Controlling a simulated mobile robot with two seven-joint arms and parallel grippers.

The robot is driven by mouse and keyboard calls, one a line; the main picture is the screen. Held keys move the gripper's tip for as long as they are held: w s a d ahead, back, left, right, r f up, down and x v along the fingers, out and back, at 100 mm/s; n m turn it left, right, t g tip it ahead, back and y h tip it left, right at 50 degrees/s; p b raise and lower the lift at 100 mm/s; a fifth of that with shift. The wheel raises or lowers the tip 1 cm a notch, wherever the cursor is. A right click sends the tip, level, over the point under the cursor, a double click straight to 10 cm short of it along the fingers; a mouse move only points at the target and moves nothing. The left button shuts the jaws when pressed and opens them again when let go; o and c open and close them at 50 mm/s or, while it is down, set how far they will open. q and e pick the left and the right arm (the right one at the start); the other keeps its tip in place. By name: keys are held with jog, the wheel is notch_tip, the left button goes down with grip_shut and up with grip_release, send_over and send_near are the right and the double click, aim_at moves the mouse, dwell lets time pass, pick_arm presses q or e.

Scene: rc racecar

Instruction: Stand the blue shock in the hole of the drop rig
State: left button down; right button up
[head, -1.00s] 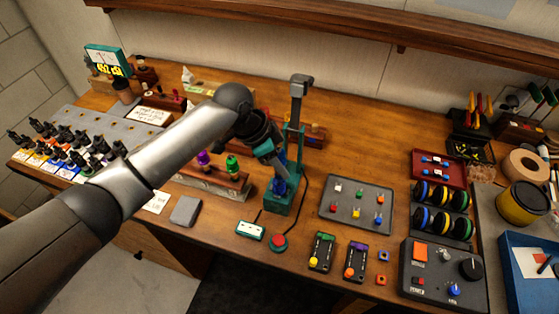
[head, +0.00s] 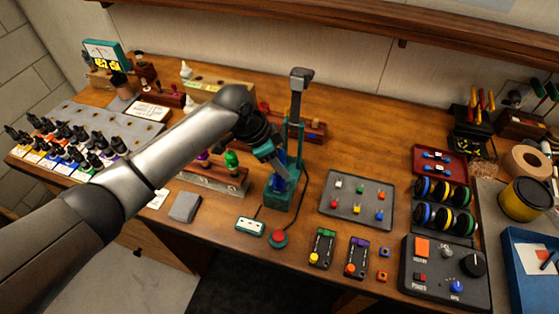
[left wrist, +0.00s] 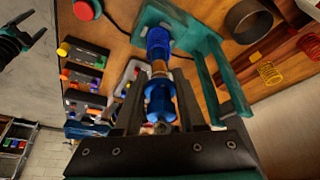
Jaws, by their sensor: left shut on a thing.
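The drop rig (head: 297,125) is a teal stand with a grey head on its post and a teal base (head: 277,201). My left gripper (head: 280,172) is shut on the blue shock (head: 280,184) just above the rig's base, beside the post. In the left wrist view the blue shock (left wrist: 159,95) lies between the fingers and points at the teal rig base (left wrist: 150,14). Its far end meets or overlaps the base; the hole is hidden, so I cannot tell how deep it sits. My right gripper (left wrist: 35,27) shows at the upper left, its fingers apart and empty.
A red button (head: 278,238) and a small teal-edged box (head: 250,226) stand in front of the rig. A wooden rack (head: 215,180) with a green shock is at its left. A grey tray (head: 357,200) of small parts is at its right.

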aim_at(279, 176)
pick_arm(q)
jog(key=shift+f+b, duration=1.4)
jog(key=shift+f, duration=1.2)
jog(key=shift+c, duration=2)
grip_release()
jog(key=shift+r, duration=0.1)
jog(key=v, duration=1.5)
jog(key=shift+a+p, duration=0.15)
jog(key=shift+p, duration=0.2)
jog(key=shift+s, duration=0.1)
